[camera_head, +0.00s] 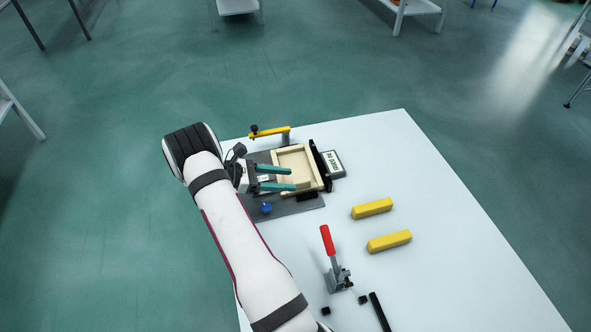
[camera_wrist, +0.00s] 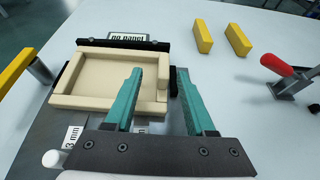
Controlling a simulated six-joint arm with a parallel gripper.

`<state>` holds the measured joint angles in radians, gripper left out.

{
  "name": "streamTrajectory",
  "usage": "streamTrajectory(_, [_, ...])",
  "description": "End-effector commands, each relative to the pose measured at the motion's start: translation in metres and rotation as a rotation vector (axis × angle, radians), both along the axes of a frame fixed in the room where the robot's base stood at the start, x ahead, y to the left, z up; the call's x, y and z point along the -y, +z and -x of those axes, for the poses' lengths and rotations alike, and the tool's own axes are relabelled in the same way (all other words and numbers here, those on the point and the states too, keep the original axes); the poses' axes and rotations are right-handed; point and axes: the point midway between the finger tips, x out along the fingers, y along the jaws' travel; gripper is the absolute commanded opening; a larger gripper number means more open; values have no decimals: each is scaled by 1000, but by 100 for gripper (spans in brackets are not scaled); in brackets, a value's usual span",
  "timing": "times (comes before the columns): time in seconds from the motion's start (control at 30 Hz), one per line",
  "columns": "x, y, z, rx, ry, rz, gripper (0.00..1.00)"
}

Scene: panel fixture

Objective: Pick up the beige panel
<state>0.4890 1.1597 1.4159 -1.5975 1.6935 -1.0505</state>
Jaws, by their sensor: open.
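The beige panel (camera_head: 291,158) is a shallow tray shape with raised walls, seated in a dark fixture (camera_head: 260,157) at the far left of the table. It also shows in the wrist view (camera_wrist: 100,80), lying flat. My gripper (camera_head: 293,178) has two green fingers, spread apart with nothing held. In the wrist view my gripper (camera_wrist: 160,72) has its left finger over the panel's interior and its right finger outside the right wall. That wall appears between the fingers. Whether the fingers touch it, I cannot tell. The left finger hides part of the panel.
A yellow arm on a post (camera_head: 269,132) stands at the fixture's far side. A black bar (camera_wrist: 124,45) and a "no panel" sign (camera_head: 333,163) stand beyond the panel. Two yellow blocks (camera_head: 372,208) and a red-handled clamp (camera_head: 330,250) are nearby.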

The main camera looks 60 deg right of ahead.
Motion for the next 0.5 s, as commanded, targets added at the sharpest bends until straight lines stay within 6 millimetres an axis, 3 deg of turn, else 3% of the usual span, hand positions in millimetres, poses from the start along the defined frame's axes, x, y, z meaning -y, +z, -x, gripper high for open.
streamTrajectory(0.23, [25, -15, 36, 0, -3, -2, 55])
streamTrajectory(0.5, [30, -18, 41, 2, -1, -1, 55])
